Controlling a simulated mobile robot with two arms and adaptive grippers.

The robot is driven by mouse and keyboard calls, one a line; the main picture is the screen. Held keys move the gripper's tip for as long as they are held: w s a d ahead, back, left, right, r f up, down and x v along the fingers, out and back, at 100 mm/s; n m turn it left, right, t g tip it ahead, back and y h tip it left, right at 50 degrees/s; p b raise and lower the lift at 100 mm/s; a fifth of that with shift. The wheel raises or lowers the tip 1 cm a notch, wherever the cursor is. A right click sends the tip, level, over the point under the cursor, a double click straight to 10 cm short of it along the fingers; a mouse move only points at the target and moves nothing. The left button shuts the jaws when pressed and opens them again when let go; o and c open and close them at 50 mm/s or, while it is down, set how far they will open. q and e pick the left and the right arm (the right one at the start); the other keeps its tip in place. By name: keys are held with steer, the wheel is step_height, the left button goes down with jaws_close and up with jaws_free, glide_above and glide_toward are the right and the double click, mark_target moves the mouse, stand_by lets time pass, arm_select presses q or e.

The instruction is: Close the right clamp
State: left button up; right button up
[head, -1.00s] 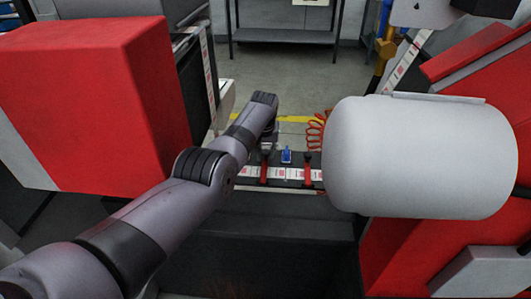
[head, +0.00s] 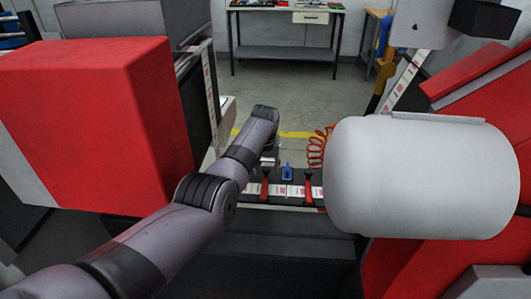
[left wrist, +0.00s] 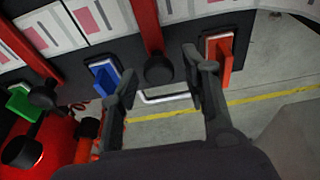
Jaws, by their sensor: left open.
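Two red clamp bars with black knobs lie across the white label strip (head: 286,190). In the head view one is on the left (head: 264,186) and one on the right (head: 308,187). In the left wrist view one clamp (left wrist: 149,28) is at the middle and another (left wrist: 27,58) at the left. My left gripper (left wrist: 161,76) is open, its fingers on either side of the middle clamp's black knob; I cannot tell whether they touch it. In the head view my left arm hides most of this gripper. My right gripper is not in view.
A blue tab (head: 287,172) stands between the clamps; green (left wrist: 24,103) and orange-red (left wrist: 219,58) tabs show in the left wrist view. A large white cylinder (head: 420,178) is close on the right, a red machine housing (head: 90,115) on the left.

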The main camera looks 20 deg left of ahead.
mark_target(265, 181)
arm_select(q)
steer(key=v, duration=1)
steer(key=shift+r, duration=0.25)
steer(key=shift+s, duration=0.1)
